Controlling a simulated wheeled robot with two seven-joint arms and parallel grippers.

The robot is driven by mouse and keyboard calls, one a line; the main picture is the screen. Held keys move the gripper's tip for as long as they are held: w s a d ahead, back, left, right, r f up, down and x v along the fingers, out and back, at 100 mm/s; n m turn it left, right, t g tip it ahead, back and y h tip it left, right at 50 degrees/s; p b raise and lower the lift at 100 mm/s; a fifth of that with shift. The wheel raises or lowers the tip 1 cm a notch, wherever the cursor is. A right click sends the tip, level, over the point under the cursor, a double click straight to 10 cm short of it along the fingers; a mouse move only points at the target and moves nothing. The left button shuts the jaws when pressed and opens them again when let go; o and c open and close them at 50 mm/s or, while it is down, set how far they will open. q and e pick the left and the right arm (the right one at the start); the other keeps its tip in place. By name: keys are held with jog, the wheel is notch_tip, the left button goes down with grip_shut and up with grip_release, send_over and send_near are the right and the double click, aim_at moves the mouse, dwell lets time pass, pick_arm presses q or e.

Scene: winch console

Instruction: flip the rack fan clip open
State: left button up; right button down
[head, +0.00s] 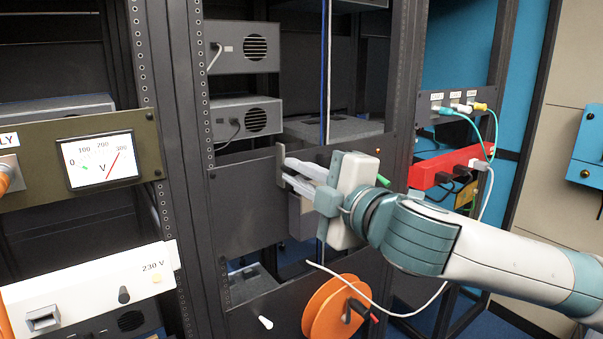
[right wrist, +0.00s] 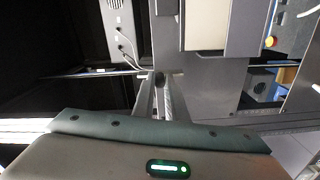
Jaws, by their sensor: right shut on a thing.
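My right gripper (head: 287,170) reaches in from the right in the head view, in front of a dark rack panel (head: 240,208). Its fingers are shut on a small upright grey tab (head: 280,165) that stands out from the panel; this looks like the fan clip. The fingertips partly cover the tab. In the right wrist view the fingers (right wrist: 160,85) meet at the dark panel, and the tab is too small to make out clearly. My left gripper is not in view.
Two grey vented units (head: 243,47) sit above the panel at left. An orange cable reel (head: 335,308) with a white cable is below my right arm. A red power strip (head: 447,167) with plugs is at right. A voltmeter (head: 99,160) is at far left.

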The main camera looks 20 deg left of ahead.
jog(key=shift+s+a+n, duration=0.1)
jog(key=shift+s+n, duration=0.05)
jog(key=shift+n, duration=0.35)
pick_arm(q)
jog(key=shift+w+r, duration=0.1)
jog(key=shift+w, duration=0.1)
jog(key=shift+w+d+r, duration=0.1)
pick_arm(e)
jog(key=shift+f, duration=0.1)
jog(key=c, duration=1.8)
grip_release()
jog(key=shift+o, duration=0.2)
